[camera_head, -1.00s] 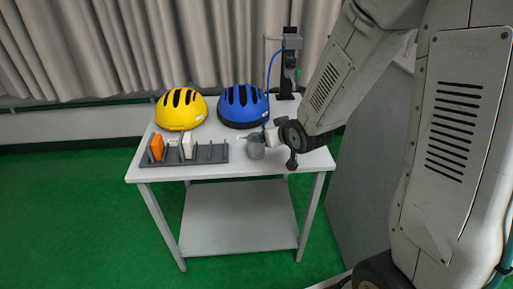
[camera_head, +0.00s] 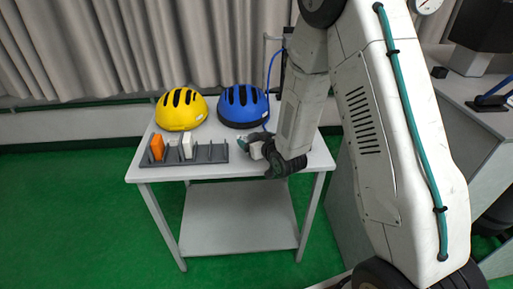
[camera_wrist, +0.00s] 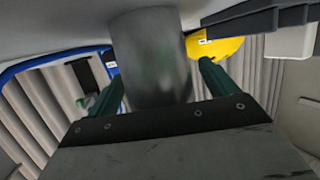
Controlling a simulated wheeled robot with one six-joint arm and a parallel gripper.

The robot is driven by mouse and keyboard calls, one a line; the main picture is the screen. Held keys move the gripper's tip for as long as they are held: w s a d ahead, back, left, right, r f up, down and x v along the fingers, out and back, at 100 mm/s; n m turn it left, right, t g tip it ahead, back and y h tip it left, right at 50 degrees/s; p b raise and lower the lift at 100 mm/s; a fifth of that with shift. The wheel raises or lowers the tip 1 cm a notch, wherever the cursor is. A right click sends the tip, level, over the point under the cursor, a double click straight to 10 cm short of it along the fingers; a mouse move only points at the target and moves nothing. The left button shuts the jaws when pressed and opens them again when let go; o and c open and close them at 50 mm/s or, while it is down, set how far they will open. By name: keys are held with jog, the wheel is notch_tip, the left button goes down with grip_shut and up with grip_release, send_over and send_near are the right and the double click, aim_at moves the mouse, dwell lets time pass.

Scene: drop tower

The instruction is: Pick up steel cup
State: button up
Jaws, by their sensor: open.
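The steel cup (camera_wrist: 150,58) is a grey metal cylinder. In the wrist view it fills the space between the two green fingers of my gripper (camera_wrist: 157,78), with one finger on each side. My gripper is open around the cup, and I cannot tell whether either finger touches it. In the head view my gripper (camera_head: 243,145) is low over the front right of the white table (camera_head: 225,176). There my gripper and arm hide most or all of the cup.
A dark grey rack (camera_head: 205,158) holds an orange block (camera_head: 157,147) and a white block (camera_head: 188,145) left of my gripper. A yellow helmet (camera_head: 181,110) and a blue helmet (camera_head: 243,105) stand behind. A grey counter (camera_head: 455,90) is at right.

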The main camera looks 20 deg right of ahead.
jog(key=shift+w+f, duration=0.1)
jog(key=shift+w, duration=0.35)
jog(key=c, duration=1.1)
